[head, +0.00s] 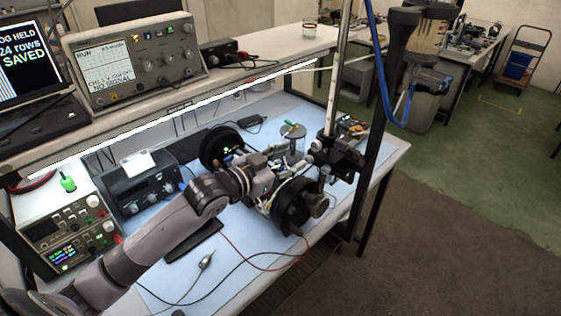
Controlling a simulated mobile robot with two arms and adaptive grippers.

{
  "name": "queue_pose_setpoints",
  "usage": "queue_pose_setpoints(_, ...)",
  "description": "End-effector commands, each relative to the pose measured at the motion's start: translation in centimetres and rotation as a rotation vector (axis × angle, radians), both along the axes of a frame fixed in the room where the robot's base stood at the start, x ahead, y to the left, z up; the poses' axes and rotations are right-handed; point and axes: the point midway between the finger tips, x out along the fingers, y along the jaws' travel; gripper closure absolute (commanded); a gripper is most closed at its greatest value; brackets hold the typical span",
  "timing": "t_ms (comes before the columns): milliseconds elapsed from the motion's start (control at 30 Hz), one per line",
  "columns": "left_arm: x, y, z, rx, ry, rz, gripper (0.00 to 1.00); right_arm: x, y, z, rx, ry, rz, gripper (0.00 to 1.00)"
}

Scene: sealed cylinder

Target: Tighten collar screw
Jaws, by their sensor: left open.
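My left arm reaches in from the lower left, and my left gripper (268,181) is open over the assembly on the blue bench mat (235,262). The assembly has a black round end (219,147) at the back and a larger black round end (293,207) in front. My gripper and wires hide much of its middle. A dark clamp (341,155) sits on an upright metal rod (338,70) just right of the gripper. I cannot pick out the collar screw, or tell whether my fingers touch anything. My right gripper is not in view.
An oscilloscope (133,62) stands on the shelf. A power supply (70,235) and a grey instrument (145,184) stand at left. A clear cylinder (293,142) stands behind the gripper. Red and black leads and a probe (206,261) lie in front.

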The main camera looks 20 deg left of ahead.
Motion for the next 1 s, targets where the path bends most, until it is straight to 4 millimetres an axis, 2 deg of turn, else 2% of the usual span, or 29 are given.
queue_pose_setpoints(100,-1.6,0.6,0.2,0.002,0.001,-0.001,0.57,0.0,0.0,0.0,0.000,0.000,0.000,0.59)
queue_pose_setpoints(233,-2.5,0.8,0.5,0.000,0.000,-0.001,0.57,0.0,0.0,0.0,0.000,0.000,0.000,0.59)
queue_pose_setpoints(800,-2.8,0.9,0.4,-0.001,0.004,0.000,0.57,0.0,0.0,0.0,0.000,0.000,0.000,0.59)
queue_pose_setpoints(900,-3.5,0.4,-1.4,0.004,0.049,0.009,0.57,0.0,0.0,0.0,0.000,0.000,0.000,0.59)
queue_pose_setpoints(967,-4.7,-0.2,-3.6,0.014,0.109,0.023,0.57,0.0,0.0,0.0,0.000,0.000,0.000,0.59)
queue_pose_setpoints(1000,-5.8,-0.6,-5.5,0.023,0.163,0.036,0.57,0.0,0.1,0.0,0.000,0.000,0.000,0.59)
